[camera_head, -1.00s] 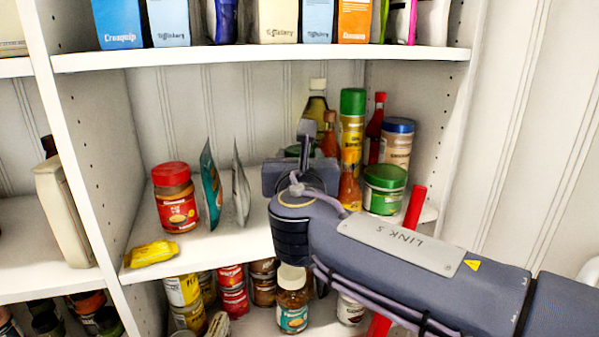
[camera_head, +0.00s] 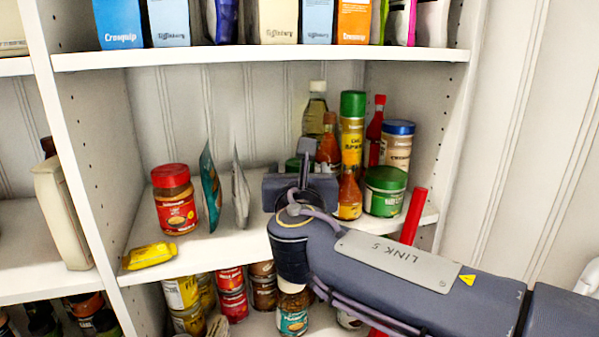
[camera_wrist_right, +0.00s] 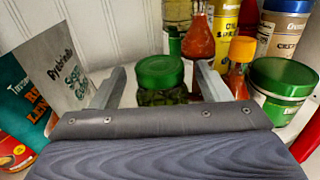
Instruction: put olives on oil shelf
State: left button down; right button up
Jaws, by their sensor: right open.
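The olives jar (camera_wrist_right: 161,80), with a green lid and dark green contents, stands upright on the middle shelf (camera_head: 225,252). It is between the two fingers of my right gripper (camera_wrist_right: 160,82), which are spread with the jar apart from at least the left one. In the head view the gripper (camera_head: 304,160) hides most of the jar, and only a bit of green lid (camera_head: 293,164) shows. An oil bottle (camera_head: 316,103) stands behind on the same shelf, beside sauce bottles (camera_head: 328,145). My left gripper is out of view.
A tall yellow green-capped container (camera_head: 352,125), an orange-capped bottle (camera_wrist_right: 240,65) and a green tub (camera_head: 385,192) crowd the right. Pouches (camera_head: 241,195) and a red-lidded jar (camera_head: 174,205) stand left. Another shelf (camera_head: 270,55) is above.

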jog(key=shift+r, duration=0.3)
jog(key=s+b, duration=0.1)
jog(key=s, duration=1.1)
jog(key=s+d+f+m+g+h, duration=0.15)
jog(key=d+f+m+g, duration=0.55)
jog(key=d+f+m, duration=0.7)
jog(key=s+d+f+m+g+y, duration=0.2)
jog(key=s+f+m, duration=0.5)
jog(key=m, duration=0.5)
jog(key=s+d+f+m+g+y, duration=0.3)
jog(key=s+d+f+m, duration=0.1)
jog(key=s+f+m, duration=0.4)
jog(key=s+m, duration=0.2)
jog(key=m, duration=0.1)
jog(key=shift+d+f+m, duration=0.2)
jog(key=shift+f+m, duration=0.1)
jog(key=shift+m, duration=0.1)
